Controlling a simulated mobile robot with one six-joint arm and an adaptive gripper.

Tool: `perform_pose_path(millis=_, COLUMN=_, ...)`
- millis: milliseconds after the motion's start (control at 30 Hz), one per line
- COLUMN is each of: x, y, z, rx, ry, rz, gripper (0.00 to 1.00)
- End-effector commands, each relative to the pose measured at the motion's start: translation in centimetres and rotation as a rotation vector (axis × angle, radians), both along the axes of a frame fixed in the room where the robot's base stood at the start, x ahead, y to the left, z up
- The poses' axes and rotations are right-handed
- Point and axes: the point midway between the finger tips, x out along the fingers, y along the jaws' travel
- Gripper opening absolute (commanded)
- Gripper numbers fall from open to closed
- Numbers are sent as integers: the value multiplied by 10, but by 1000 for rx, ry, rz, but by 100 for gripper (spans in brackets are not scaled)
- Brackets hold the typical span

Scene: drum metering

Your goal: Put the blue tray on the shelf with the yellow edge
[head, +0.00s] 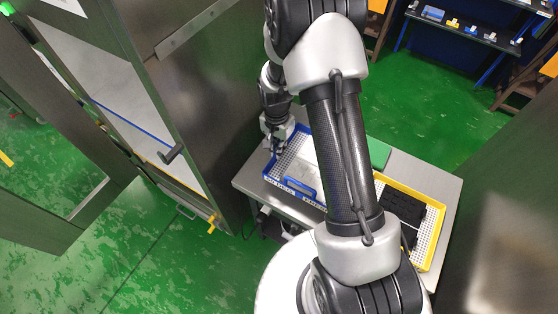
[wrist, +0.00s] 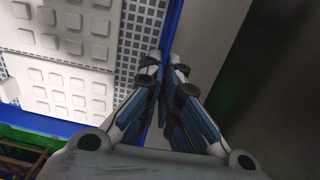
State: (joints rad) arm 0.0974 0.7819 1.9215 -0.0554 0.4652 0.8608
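The blue tray (head: 291,187) lies on the grey table, with white blocks of square pads inside and a blue handle on its near side. Its blue rim also shows in the wrist view (wrist: 174,22). My gripper (head: 276,143) is at the tray's left side. In the wrist view my gripper (wrist: 165,68) has its fingertips drawn together, with the rim running between them; exact contact is partly hidden. The open steel cabinet at left holds a shelf with a blue edge (head: 130,121) and, below it, a shelf with a thin yellow edge (head: 158,166), mostly hidden.
A yellow tray (head: 432,237) with black contents stands at the table's right (head: 440,170). A green panel (head: 379,153) lies behind. The cabinet's open door (head: 60,200) stands at left. Green floor is free before the cabinet.

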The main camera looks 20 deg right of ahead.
Motion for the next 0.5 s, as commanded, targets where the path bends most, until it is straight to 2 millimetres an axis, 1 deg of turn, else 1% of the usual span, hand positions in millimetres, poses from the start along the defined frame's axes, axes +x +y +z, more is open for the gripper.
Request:
perform_pose_path(millis=33, x=0, y=0, z=-10, rx=0, ry=1, rz=1, gripper=0)
perform_pose_path(millis=100, x=0, y=0, z=-16, rx=-1, ry=1, rz=1, gripper=0)
perform_pose_path(millis=267, x=0, y=0, z=-23, rx=-1, ry=-1, rz=1, gripper=0)
perform_pose_path(millis=333, x=0, y=0, z=-30, rx=-1, ry=1, rz=1, gripper=0)
perform_pose_path(millis=500, x=0, y=0, z=-56, rx=0, ry=1, rz=1, gripper=0)
